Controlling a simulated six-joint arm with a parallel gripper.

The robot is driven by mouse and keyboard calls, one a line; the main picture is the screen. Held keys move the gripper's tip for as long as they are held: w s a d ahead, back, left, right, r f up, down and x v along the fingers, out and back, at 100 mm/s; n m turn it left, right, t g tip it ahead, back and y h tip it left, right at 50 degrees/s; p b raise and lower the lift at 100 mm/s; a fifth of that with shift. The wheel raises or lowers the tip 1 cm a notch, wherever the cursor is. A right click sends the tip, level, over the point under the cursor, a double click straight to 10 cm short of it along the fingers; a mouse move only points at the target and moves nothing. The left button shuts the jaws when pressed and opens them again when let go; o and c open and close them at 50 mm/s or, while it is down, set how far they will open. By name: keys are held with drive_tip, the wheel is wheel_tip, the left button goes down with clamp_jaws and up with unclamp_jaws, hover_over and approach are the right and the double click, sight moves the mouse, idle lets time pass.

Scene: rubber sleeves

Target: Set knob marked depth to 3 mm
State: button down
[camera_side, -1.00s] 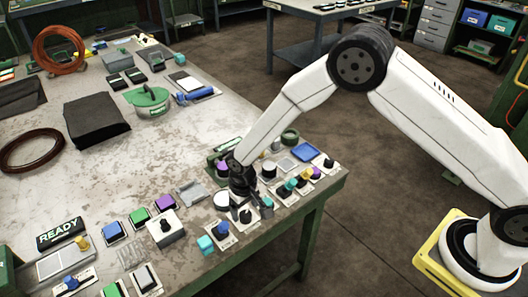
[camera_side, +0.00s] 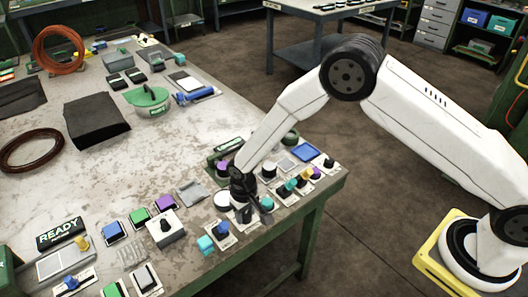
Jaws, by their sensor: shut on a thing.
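My gripper (camera_side: 244,206) is black and points down at the near right edge of the workbench, among a group of knobs and buttons. It is shut on a dark knob, which its fingers mostly hide. A pale plate (camera_side: 243,219) shows just below the fingers. The labels are too small to read, so I cannot tell which control is marked depth or what setting it shows.
A white round button (camera_side: 222,199) is just left, and a cyan piece (camera_side: 267,203) just right. Several colored knobs lie further right. The bench middle (camera_side: 100,180) is largely clear.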

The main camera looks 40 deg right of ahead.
sight(246, 214)
drive_tip(key=shift+n, duration=0.4)
drive_tip(key=n, duration=1.1)
idle(0.4)
drive_tip(key=shift+c, duration=1)
unclamp_jaws()
drive_tip(key=shift+r, duration=3.9)
